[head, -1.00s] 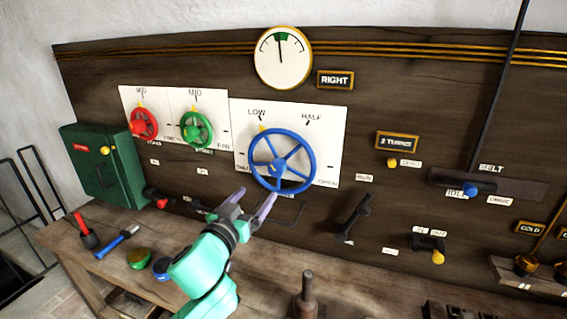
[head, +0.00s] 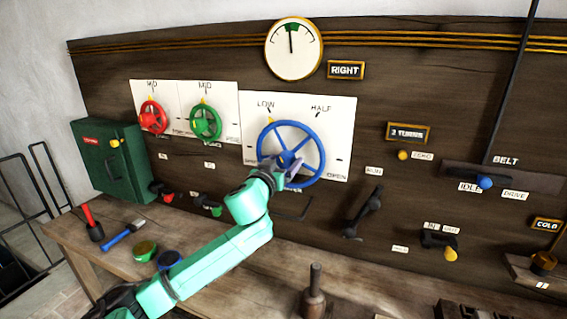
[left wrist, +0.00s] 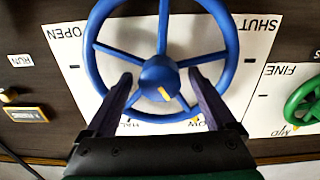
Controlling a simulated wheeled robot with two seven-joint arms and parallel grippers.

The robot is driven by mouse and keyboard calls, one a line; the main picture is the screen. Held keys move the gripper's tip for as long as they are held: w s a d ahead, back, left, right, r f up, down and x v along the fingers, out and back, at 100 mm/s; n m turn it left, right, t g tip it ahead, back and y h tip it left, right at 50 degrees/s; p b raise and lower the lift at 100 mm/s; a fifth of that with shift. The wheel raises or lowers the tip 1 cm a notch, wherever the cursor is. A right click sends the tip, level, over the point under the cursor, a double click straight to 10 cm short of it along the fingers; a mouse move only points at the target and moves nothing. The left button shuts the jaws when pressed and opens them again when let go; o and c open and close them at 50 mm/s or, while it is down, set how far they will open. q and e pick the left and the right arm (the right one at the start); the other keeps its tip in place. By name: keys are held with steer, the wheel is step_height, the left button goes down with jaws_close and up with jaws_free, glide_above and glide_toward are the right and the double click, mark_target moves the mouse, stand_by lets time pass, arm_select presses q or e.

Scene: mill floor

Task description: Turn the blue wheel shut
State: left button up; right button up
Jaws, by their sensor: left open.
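The blue wheel (head: 285,157) is mounted on a white plate (head: 345,115) marked LOW, HALF and OPEN. In the left wrist view, which is upside down, the wheel (left wrist: 158,72) fills the middle and SHUT and OPEN can be read on its plate. A yellow pointer (head: 270,122) sits at the rim near LOW. My left gripper (head: 285,168) is in front of the wheel's lower middle. In the left wrist view its open fingers (left wrist: 160,80) lie either side of the hub, over the spokes. Whether they touch the wheel cannot be told.
A red wheel (head: 152,118) and a green wheel (head: 205,122) are to the left. A round gauge (head: 294,48) is above. A black lever (head: 364,212) is at lower right. A bottle-shaped wooden tool (head: 314,292) stands on the bench (head: 265,272).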

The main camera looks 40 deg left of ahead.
arm_select(q)
steer(key=shift+c, duration=0.3)
steer(key=shift+f, duration=0.1)
steer(key=c, duration=1.3)
steer(key=shift+w+n, duration=0.1)
steer(key=shift+n, duration=0.2)
steer(key=n, duration=0.2)
steer(key=shift+n, duration=0.3)
steer(key=n, duration=0.2)
steer(key=shift+n+p, duration=0.4)
steer(key=n+p, duration=0.1)
steer(key=n, duration=0.3)
steer(key=shift+p, duration=0.35)
steer(key=shift+n+p, duration=0.45)
steer(key=shift+n, duration=0.55)
